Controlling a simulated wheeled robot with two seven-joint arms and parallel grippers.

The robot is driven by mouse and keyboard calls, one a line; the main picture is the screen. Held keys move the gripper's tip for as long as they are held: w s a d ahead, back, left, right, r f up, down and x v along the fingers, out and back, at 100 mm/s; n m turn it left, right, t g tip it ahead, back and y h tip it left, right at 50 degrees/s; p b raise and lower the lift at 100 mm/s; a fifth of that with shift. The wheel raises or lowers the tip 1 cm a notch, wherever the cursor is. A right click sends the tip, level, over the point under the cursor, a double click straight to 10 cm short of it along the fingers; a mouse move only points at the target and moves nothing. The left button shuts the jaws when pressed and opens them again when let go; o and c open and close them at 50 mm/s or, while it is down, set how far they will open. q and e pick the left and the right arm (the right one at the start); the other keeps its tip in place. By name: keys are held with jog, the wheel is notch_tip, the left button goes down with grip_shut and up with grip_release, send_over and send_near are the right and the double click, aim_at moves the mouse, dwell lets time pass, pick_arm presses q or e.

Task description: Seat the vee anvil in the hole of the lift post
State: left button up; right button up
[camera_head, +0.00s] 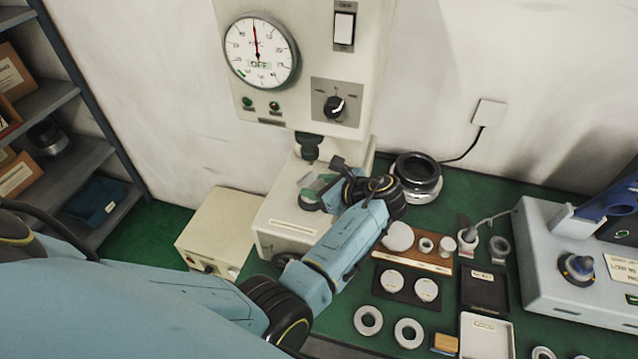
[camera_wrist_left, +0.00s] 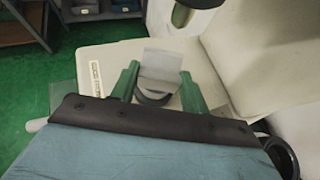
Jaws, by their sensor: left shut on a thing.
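My left gripper (camera_wrist_left: 158,85) shows in the left wrist view with its two green fingers on either side of a pale grey block, which I take to be the vee anvil (camera_wrist_left: 161,65). It is shut on this block. Below the block is a dark round part (camera_wrist_left: 152,98), perhaps the top of the lift post; the fingers and block partly cover it. I cannot tell whether the block touches it or sits in a hole. In the head view the left gripper (camera_head: 325,186) is over the base of the press, under its ram (camera_head: 308,146). My right gripper is out of view.
The cream press (camera_head: 300,60) with dial and knob rises close behind the gripper. A cream box (camera_head: 222,232) stands left of its base. Rings, discs and trays (camera_head: 486,335) crowd the green bench on the right.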

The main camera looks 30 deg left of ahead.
pick_arm(q)
jog(key=o, duration=1.4)
jog(key=shift+c, duration=0.2)
jog(key=shift+f, duration=0.1)
jog(key=v, duration=0.7)
jog(key=shift+d+r, duration=0.2)
jog(key=shift+d, duration=0.05)
jog(key=shift+s, duration=0.1)
